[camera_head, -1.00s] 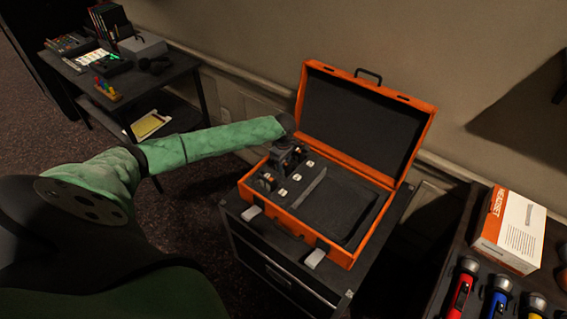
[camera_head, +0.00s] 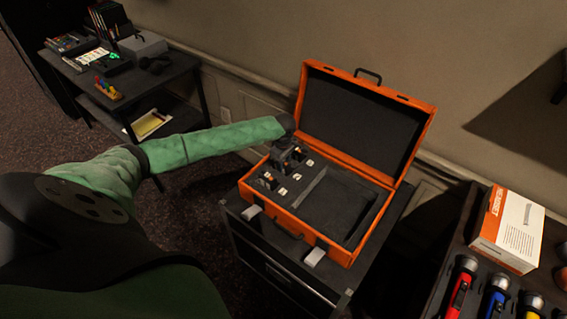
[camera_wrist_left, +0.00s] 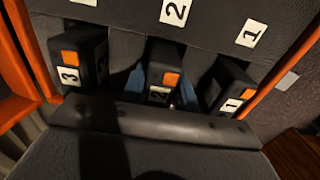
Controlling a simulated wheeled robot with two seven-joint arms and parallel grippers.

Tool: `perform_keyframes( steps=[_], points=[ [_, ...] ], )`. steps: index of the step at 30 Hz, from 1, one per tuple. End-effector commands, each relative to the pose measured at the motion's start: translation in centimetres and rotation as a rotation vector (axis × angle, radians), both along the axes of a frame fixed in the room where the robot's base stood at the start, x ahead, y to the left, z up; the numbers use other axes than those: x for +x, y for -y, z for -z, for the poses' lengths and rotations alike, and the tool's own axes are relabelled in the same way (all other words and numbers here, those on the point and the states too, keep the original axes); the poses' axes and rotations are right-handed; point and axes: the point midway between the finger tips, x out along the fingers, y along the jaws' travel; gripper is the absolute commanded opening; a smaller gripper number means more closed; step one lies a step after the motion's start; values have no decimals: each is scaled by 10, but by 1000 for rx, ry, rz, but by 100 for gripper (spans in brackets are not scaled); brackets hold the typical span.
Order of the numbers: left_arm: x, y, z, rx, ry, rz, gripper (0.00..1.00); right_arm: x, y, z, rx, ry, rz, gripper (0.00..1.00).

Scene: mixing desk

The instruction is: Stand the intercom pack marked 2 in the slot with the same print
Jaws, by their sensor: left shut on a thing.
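The intercom pack marked 2 (camera_wrist_left: 153,72) is black with an orange patch and a white number label. It stands upright in the middle of the row in the left wrist view, in line with the print 2 (camera_wrist_left: 174,11). My left gripper (camera_head: 282,167) is over the open orange case and shut on this pack; bluish finger parts show at its sides in the wrist view. Its lower end is hidden, so I cannot tell how deep it sits. My right gripper is not in view.
Packs marked 3 (camera_wrist_left: 80,58) and 1 (camera_wrist_left: 230,87) stand on either side, close by. A foam ridge (camera_wrist_left: 150,122) runs alongside the row. The case's raised lid (camera_head: 362,122) is behind. A headset box (camera_head: 512,232) and several flashlights are at the right.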

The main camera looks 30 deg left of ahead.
Motion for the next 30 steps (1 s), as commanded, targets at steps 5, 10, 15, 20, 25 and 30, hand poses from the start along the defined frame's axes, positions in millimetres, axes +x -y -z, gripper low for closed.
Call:
perform_keyframes(
  steps=[5,10,15,20,25,30],
  points=[
    [0,0,1,0,1,0,0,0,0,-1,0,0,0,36],
    [0,0,2,0,1,0,0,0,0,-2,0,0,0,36],
    [1,0,3,0,1,0,42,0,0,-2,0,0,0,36],
    [0,0,3,0,1,0,56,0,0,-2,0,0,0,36],
    [0,0,4,0,0,0,56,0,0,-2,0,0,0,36],
    [1,0,-5,-1,1,0,56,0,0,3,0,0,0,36]
  ],
)
